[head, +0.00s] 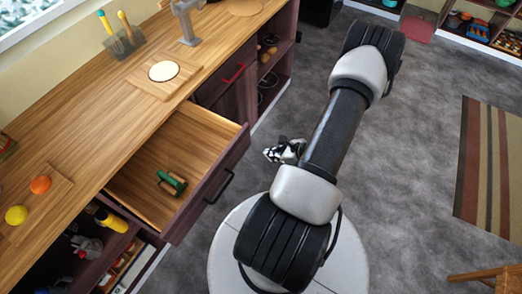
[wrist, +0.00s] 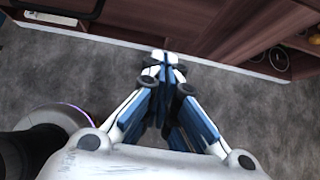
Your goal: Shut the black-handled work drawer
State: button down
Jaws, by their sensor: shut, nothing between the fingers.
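The work drawer (head: 208,190) stands open, pulled out from under the wooden worktop in the head view. Its dark front carries a black handle (head: 219,187). A green tool with a wooden part (head: 172,183) lies inside it. My gripper (head: 270,154) is to the right of the drawer front, apart from it, near its far corner. In the wrist view my gripper (wrist: 165,62) is shut and empty, with the dark wood of the cabinet ahead of it. The black handle seems to show at the top left of the wrist view (wrist: 92,10).
A closed drawer with a red handle (head: 234,73) sits farther along the counter. Open shelves (head: 272,60) lie beyond it. The grey floor right of my arm is clear up to a striped rug (head: 490,170).

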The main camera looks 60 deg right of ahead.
jog(key=b, duration=0.2)
send_near(241, 152)
notch_tip(241, 152, down, 3)
jog(key=s, duration=0.1)
jog(key=w, duration=0.4)
jog(key=shift+a, duration=0.1)
